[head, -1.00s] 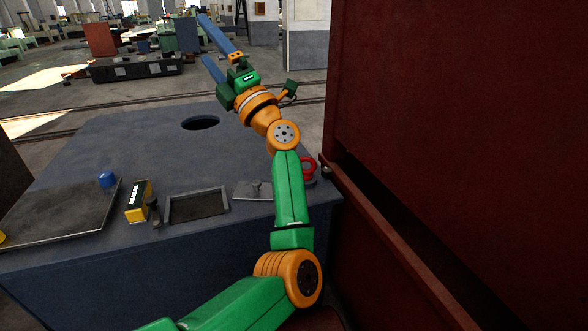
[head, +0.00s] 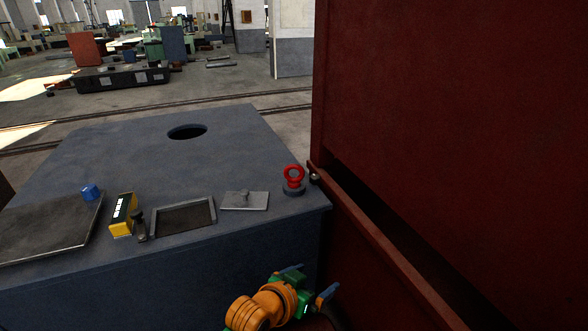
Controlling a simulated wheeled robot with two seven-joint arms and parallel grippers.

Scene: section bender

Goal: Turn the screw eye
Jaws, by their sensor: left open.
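The red screw eye (head: 293,178) stands upright on a dark round base at the right end of the blue-grey machine top, close to the red panel. Its ring shows fully and nothing touches it. My left gripper (head: 308,283) is at the bottom of the head view, below the machine top's front edge and below the screw eye. Its two blue fingers are spread apart, with nothing seen between them. My right gripper is not in view.
The machine top (head: 232,146) has a round hole (head: 187,132). A tall red panel (head: 450,130) closes the right side.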

